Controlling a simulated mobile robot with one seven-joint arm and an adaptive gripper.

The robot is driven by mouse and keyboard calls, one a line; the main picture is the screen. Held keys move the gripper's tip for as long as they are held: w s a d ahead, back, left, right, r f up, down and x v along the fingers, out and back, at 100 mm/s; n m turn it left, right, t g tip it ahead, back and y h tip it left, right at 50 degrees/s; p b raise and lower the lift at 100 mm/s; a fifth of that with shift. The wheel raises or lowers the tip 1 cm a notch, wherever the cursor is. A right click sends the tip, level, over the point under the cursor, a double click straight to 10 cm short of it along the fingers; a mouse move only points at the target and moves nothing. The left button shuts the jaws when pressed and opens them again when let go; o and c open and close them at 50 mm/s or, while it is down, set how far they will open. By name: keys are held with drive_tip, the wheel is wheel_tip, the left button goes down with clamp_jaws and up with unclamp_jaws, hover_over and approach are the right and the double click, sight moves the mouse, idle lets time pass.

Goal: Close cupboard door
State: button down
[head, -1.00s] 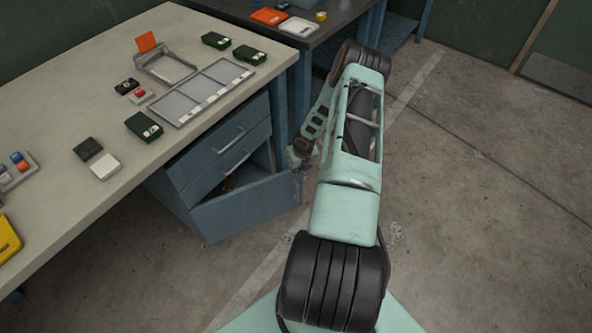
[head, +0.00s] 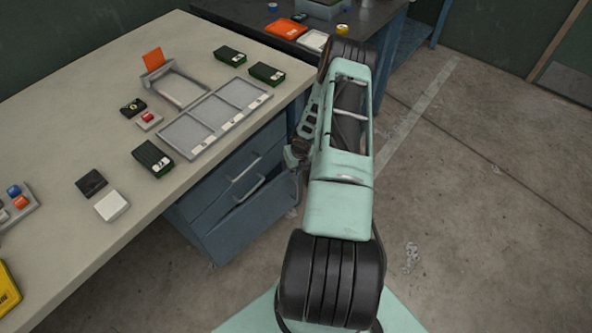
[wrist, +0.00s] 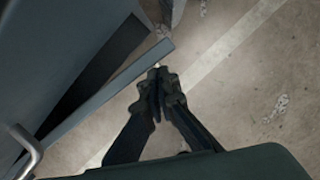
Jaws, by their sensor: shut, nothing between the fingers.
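The blue-grey cupboard door (head: 252,218) sits low in the cabinet under the workbench, below two drawers with bar handles. It stands partly open: in the wrist view a dark gap shows behind the door's edge (wrist: 122,88). My gripper (wrist: 158,76) is shut and empty, its fingertips at or very near the outer end of the door; I cannot tell if they touch. In the head view my gripper (head: 296,158) is partly hidden by my arm, beside the cabinet's right side. The cupboard's inside is mostly hidden.
The workbench (head: 60,120) above holds a grey sectioned tray (head: 215,118), several small dark boxes and a white block (head: 112,206). A darker bench (head: 350,20) stands behind. The concrete floor (head: 480,200) to the right is clear.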

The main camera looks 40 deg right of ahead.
drive_tip(key=shift+w, duration=0.5)
drive_tip(key=shift+s, duration=0.15)
